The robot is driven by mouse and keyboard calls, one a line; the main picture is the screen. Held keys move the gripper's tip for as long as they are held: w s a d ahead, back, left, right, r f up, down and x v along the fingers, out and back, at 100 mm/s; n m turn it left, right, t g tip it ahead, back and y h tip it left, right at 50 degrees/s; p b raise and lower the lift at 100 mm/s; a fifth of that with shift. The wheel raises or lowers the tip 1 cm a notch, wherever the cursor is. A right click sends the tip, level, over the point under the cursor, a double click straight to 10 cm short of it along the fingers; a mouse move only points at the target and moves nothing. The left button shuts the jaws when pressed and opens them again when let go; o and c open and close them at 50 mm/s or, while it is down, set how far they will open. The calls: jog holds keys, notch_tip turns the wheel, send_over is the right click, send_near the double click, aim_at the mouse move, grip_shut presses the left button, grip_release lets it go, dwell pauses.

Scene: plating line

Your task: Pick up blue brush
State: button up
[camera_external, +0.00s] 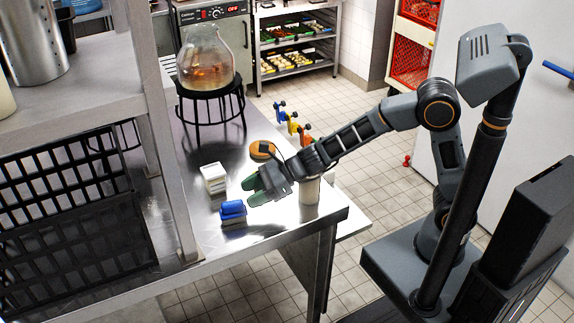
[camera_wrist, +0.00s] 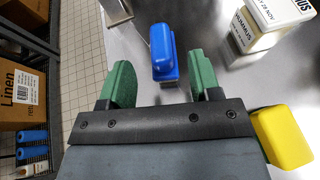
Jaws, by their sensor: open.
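The blue brush (camera_external: 233,210) lies on the steel table near its front edge, and has a rounded blue top. In the wrist view the blue brush (camera_wrist: 163,52) is ahead of my gripper, roughly in line with the gap between the fingers. My gripper (camera_external: 258,190) is open, its green fingers pointing toward the brush from the right and apart from it. In the wrist view my gripper (camera_wrist: 163,82) shows nothing held between its two green fingers.
A white labelled box (camera_external: 213,178) stands on the table behind the brush. A yellow item (camera_wrist: 283,137) sits right of my gripper in the wrist view. A glass jar (camera_external: 205,58) stands on a black stand farther back. A shelf post (camera_external: 165,130) and black crate (camera_external: 70,210) are left.

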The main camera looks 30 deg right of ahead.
aim_at(234, 202)
jog(key=shift+p+x, duration=0.4)
jog(key=shift+x, duration=2.7)
jog(key=shift+d, duration=0.1)
jog(key=c, duration=1)
